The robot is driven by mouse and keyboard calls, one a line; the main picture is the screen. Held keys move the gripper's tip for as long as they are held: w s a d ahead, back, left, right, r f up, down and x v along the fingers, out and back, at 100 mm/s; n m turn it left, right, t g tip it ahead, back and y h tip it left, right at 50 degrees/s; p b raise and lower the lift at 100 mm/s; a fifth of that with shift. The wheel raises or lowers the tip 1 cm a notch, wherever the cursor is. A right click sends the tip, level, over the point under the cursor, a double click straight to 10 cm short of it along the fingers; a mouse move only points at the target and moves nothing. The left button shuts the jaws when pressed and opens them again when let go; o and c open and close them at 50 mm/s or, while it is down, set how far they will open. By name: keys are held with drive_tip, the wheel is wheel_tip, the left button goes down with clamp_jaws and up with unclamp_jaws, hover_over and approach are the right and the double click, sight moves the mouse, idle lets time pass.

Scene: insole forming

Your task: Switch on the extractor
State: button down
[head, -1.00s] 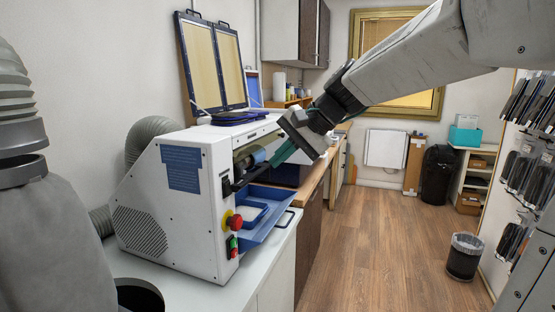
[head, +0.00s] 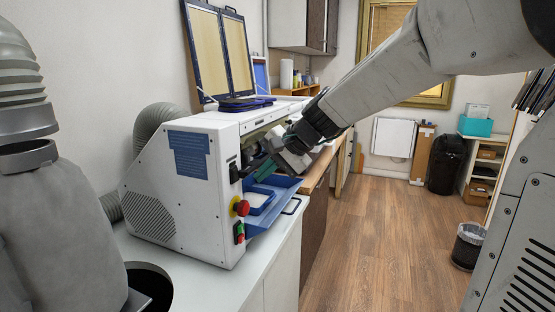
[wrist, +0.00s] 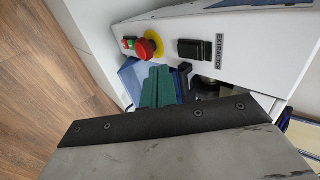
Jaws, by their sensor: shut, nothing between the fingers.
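The extractor switch is a black rocker in the wrist view (wrist: 193,49), beside the printed word EXTRACTOR on the white machine's front panel. It also shows in the head view (head: 234,172), high on the panel's edge; I cannot tell its rocker position. My gripper (wrist: 157,84) has green fingers, shut together and empty. In the head view, my gripper (head: 268,170) is at the machine's front opening, right of the switch. The fingers appear apart from the switch.
A red emergency stop on a yellow ring (wrist: 147,48) and a red-green switch (wrist: 130,44) sit on the same panel. A blue tray (head: 270,208) juts from the machine (head: 180,215). A black bracket (wrist: 186,76) is close to the fingers.

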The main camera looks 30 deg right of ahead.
sight(237, 177)
drive_tip(key=shift+w+a+f, duration=0.3)
drive_tip(key=shift+w+a, duration=0.5)
drive_tip(key=shift+w, duration=0.1)
drive_tip(key=shift+w+a+f, duration=0.3)
drive_tip(key=shift+w+a, duration=0.45)
drive_tip(key=shift+w, duration=0.1)
drive_tip(key=shift+w+a+f, duration=0.1)
drive_tip(key=shift+r, duration=0.85)
